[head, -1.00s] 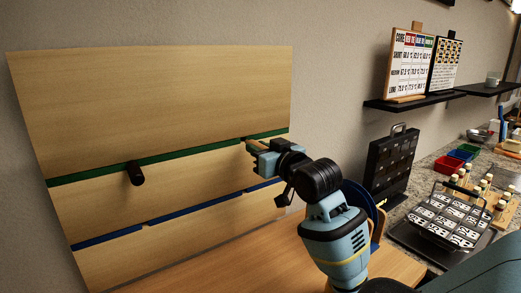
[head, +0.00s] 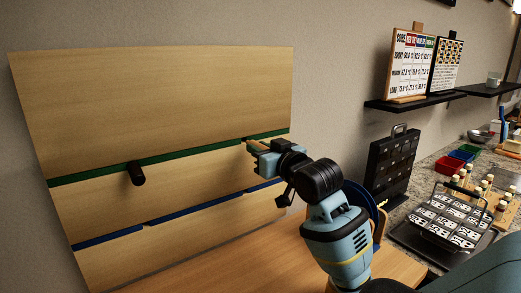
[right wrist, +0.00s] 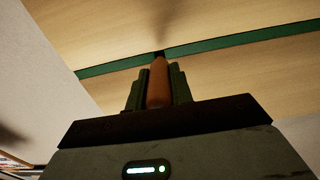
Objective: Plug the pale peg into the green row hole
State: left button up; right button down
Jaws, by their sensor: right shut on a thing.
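The wooden board (head: 160,95) leans at the wall with a green row (head: 90,175) across it. My right gripper (head: 254,147) is at the right end of the green row, shut on the peg. In the right wrist view the peg (right wrist: 159,85) looks orange-brown between the two fingers of the gripper (right wrist: 157,90). Its far end meets a dark spot on the green row (right wrist: 215,45), which looks like the hole. I cannot tell whether the tip is inside. In the head view the gripper mostly hides the peg. My left gripper is not in view.
A dark peg (head: 136,173) sticks out of the green row at the left. A blue row (head: 195,210) runs below. To the right stand a black case (head: 390,165), a tray of printed tiles (head: 447,218) and red (head: 448,165) and blue bins.

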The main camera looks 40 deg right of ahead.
jog(key=shift+w+d, duration=0.2)
jog(key=shift+w, duration=1.35)
dwell(0.4)
jog(key=c, duration=1.1)
grip_release()
jog(key=shift+c, duration=0.2)
jog(key=s, duration=0.8)
jog(key=shift+a, duration=0.45)
jog(key=shift+f, duration=0.1)
